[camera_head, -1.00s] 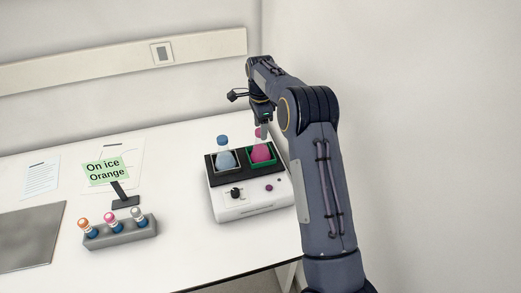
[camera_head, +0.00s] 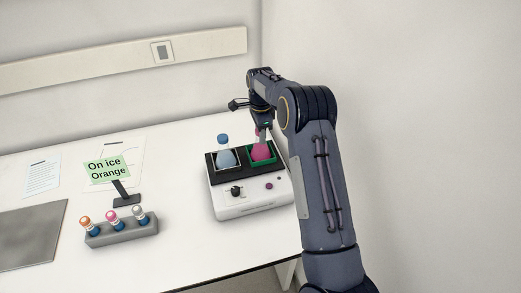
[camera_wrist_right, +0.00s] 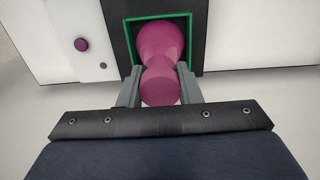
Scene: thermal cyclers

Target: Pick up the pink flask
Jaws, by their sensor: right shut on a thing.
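The pink flask (camera_head: 262,152) stands in the green-framed right slot of the white shaker device (camera_head: 252,198). In the right wrist view the pink flask (camera_wrist_right: 163,42) shows from above, its round cap between the fingers. My right gripper (camera_head: 262,130) reaches down over the flask and is shut on its upper part, at the neck or cap. In the wrist view the right gripper (camera_wrist_right: 161,85) has one grey finger on each side of the cap. The flask's base is still within the green frame (camera_wrist_right: 130,32). My left gripper is not in view.
A blue-capped flask (camera_head: 226,155) stands in the device's left slot, close beside the pink one. The wall is close behind.

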